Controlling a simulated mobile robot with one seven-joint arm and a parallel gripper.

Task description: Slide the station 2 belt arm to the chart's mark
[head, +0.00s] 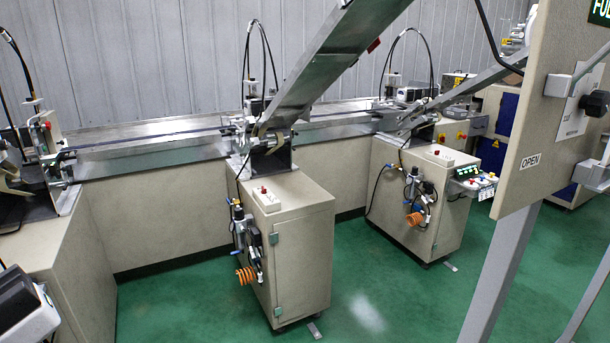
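Two long metal inclined arms rise to the right from the stations along the line. The nearer inclined arm (325,62) starts at the middle station (290,240), and the farther inclined arm (470,88) starts at the right station (425,195). I see no station numbers, so I cannot tell which is station 2 or whether these are the belt arms. I see no chart and no readable mark. My gripper is not in view.
A small control box (470,177) juts from the right station. Green floor (370,300) is clear in front of the stations.

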